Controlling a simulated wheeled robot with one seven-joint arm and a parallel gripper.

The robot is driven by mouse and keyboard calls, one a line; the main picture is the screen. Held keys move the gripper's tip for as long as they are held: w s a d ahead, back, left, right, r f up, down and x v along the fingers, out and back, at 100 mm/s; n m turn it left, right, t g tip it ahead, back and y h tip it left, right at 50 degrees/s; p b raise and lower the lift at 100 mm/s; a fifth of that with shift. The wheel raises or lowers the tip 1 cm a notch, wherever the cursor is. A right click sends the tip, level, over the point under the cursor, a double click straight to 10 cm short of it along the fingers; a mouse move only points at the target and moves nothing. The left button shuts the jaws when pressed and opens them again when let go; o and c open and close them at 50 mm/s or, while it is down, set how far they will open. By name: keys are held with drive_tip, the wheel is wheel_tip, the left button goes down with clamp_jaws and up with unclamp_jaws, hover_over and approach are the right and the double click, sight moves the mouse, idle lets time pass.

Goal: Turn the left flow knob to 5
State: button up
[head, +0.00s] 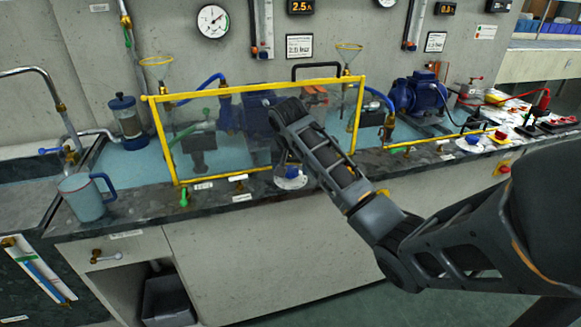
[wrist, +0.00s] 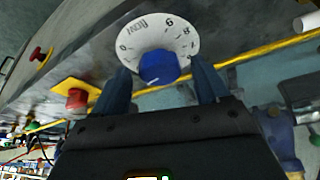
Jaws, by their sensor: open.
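The left flow knob (head: 291,172) is blue on a round white dial and sits at the bench's front edge, below the yellow frame. In the wrist view the blue knob (wrist: 158,67) is close up, with a white mark near its lower rim. Its printed dial (wrist: 130,38) shows some figures; others are hidden by the knob and fingers. My gripper (wrist: 161,70) is open, one finger on each side of the knob. Whether the fingers touch it is unclear. In the head view my arm's end partly hides the area by the knob.
A yellow-framed clear guard (head: 255,88) stands just behind the knob. A second blue knob (head: 468,143) and a red stop button (head: 501,135) are further right. A jug (head: 82,197) stands at left. A green-handled valve (head: 184,197) is on the front edge.

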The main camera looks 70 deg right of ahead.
drive_tip(key=c, duration=1)
drive_tip(key=shift+c, duration=0.2)
drive_tip(key=shift+r+n+p, duration=0.15)
drive_tip(key=shift+n+p, duration=0.15)
drive_tip(key=shift+p, duration=0.35)
